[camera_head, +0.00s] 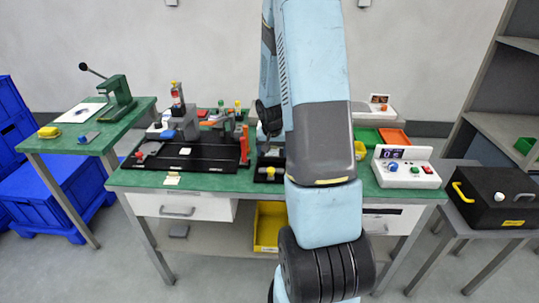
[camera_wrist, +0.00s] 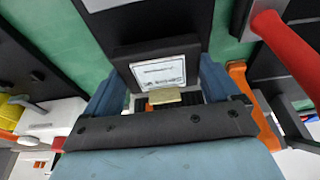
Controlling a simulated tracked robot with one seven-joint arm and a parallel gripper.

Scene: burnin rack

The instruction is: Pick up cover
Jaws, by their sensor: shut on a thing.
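In the wrist view, a dark square piece with a white printed label, which looks like the cover (camera_wrist: 163,71), lies between the two blue fingers of my gripper (camera_wrist: 158,84). My gripper is shut on it, one finger at each side. A small tan block (camera_wrist: 165,98) shows at its near edge. The cover's far edge is close to a black and grey part; I cannot tell whether they touch. In the head view my arm hides the cover and the fingertips.
A green bench (camera_head: 150,180) carries a black fixture plate (camera_head: 200,155) and a white control box (camera_head: 406,168). A red handle (camera_wrist: 285,50) is close on the right in the wrist view. A black case (camera_head: 495,195) stands at right, a side table with a press (camera_head: 118,92) at left.

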